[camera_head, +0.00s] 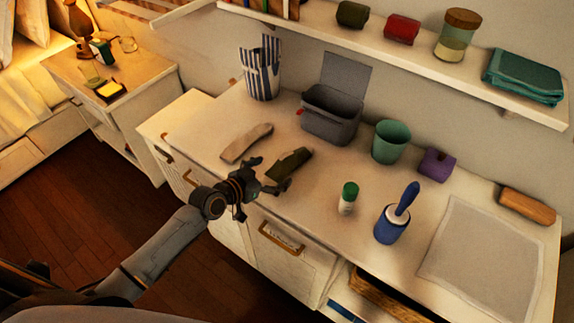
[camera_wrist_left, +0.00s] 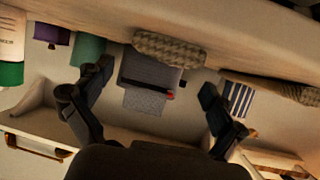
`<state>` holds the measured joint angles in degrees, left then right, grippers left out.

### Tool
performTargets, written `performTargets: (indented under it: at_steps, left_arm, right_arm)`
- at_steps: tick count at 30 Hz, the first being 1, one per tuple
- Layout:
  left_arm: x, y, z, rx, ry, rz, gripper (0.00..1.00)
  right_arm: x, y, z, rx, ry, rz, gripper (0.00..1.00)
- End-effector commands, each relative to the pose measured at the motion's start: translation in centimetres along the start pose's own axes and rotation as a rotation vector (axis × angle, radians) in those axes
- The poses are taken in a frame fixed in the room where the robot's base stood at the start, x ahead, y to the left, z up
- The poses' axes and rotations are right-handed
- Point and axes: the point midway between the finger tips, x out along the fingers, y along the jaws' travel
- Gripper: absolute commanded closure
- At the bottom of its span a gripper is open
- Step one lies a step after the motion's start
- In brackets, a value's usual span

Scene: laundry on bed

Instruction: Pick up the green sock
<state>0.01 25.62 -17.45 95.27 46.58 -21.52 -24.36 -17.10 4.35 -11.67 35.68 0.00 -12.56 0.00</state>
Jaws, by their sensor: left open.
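The dark green sock (camera_head: 291,163) lies on the white dresser top near its front edge. My left gripper (camera_head: 270,174) is open and empty, just in front of the sock, with its fingers pointing toward it. In the left wrist view, a knit-textured sock (camera_wrist_left: 168,49), which looks like the green one, lies ahead of the open fingers (camera_wrist_left: 156,79). Its colour looks grey-brown there. A beige sock (camera_head: 246,143) lies to the left of the green one in the head view; its counterpart (camera_wrist_left: 272,86) is at the right in the wrist view. My right gripper is not in view.
Behind the socks stand a striped cup (camera_head: 262,75), a grey open bin (camera_head: 331,117) and a green cup (camera_head: 390,141). To the right are a green-capped bottle (camera_head: 348,199), a blue lint roller (camera_head: 396,217) and a grey mat (camera_head: 485,262). A wall shelf (camera_head: 400,48) overhangs the back.

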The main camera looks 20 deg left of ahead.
Motion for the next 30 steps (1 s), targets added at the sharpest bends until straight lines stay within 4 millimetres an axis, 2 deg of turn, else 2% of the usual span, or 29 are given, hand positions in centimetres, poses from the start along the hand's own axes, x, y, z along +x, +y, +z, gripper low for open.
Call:
performTargets:
  at_steps: [5, 15, 25, 30]
  left_arm:
    - [1.0, -0.1, -0.2, 0.0, 0.001, -0.001, 0.05]
    - [5.2, -0.4, -0.2, -0.001, 0.0, -0.001, 0.05]
    - [5.7, -0.4, -0.2, 0.001, 0.0, -0.001, 0.05]
    - [5.6, -0.4, -0.2, 0.001, 0.0, -0.001, 0.4]
  right_arm:
    - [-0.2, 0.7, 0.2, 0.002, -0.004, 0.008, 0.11]
    - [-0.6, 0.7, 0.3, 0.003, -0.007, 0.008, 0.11]
    - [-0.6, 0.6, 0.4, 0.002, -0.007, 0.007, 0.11]
    - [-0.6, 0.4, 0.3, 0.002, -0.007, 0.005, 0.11]
